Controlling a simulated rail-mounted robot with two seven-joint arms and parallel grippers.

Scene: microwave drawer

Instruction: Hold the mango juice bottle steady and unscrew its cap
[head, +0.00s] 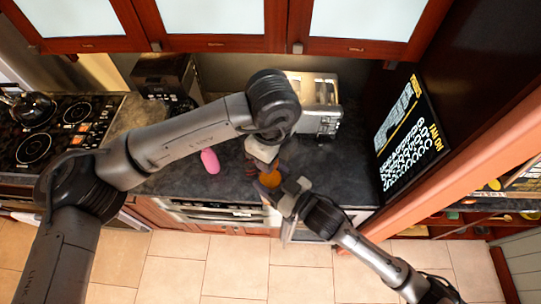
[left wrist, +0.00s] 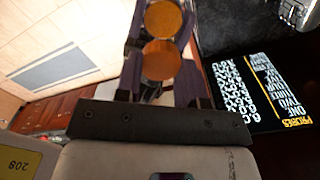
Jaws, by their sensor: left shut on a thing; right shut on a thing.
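The mango juice bottle (head: 270,177) shows as a small orange shape above the front part of the dark counter in the head view. My left gripper (head: 256,170) reaches down from above and is shut at the bottle. My right gripper (head: 272,186) comes from the lower right, and its dark fingers are shut around the orange part. The fingers hide most of the bottle. In the left wrist view, orange round shapes of the bottle (left wrist: 161,60) show between dark fingers. I cannot tell there which part is the cap, or whether it has turned.
A pink object (head: 210,161) lies on the counter (head: 180,180) left of the grippers. A black board with writing (head: 408,140) stands at the right. A black stovetop (head: 50,130) is at the far left.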

